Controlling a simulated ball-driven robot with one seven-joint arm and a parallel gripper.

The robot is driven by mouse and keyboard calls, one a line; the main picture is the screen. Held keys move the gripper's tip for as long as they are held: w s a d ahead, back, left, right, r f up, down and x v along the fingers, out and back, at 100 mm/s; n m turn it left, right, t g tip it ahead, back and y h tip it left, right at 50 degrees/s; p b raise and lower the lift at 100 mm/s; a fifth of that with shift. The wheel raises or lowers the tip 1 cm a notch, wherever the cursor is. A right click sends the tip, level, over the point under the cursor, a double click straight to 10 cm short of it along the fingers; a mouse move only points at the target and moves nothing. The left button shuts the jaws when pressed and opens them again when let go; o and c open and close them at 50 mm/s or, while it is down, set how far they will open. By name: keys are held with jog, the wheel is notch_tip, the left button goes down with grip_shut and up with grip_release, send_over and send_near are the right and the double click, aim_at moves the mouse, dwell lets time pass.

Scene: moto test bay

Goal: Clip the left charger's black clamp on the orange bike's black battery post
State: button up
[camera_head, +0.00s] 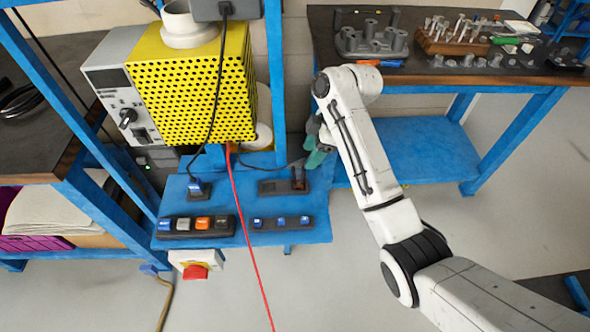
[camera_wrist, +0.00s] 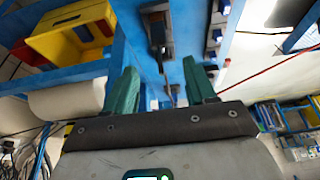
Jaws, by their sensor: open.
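My gripper (camera_head: 314,154) is at the right end of the blue shelf, close to a small dark upright piece (camera_head: 298,178) on a flat black holder (camera_head: 277,187). I cannot tell for sure whether this piece is the black clamp. In the wrist view, the green fingers of my gripper (camera_wrist: 160,88) are apart, with a dark holder and piece (camera_wrist: 157,32) beyond the gap. A thin dark part reaches down between the fingers; contact cannot be told. No orange bike or battery post shows in either view.
A yellow perforated box (camera_head: 190,90) with a grey control panel stands behind the shelf (camera_head: 165,228). Black switch strips (camera_head: 197,226) lie at its front. A red cable (camera_head: 247,230) and a black cable (camera_head: 217,85) hang down. A cluttered workbench (camera_head: 470,76) stands right; the floor ahead is clear.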

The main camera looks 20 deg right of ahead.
aim_at(300, 168)
jog(key=shift+w+r, duration=0.15)
jog(key=shift+w, duration=0.05)
jog(key=shift+x, duration=2.8)
jog(key=shift+s, duration=0.1)
jog(key=shift+s+p+x, duration=0.15)
jog(key=shift+p+x, duration=0.1)
jog(key=shift+x, duration=1.05)
jog(key=shift+s+p+x, duration=0.15)
jog(key=shift+p+x, duration=0.1)
jog(key=shift+x, duration=1.05)
jog(key=shift+w, duration=0.15)
jog(key=c, duration=1)
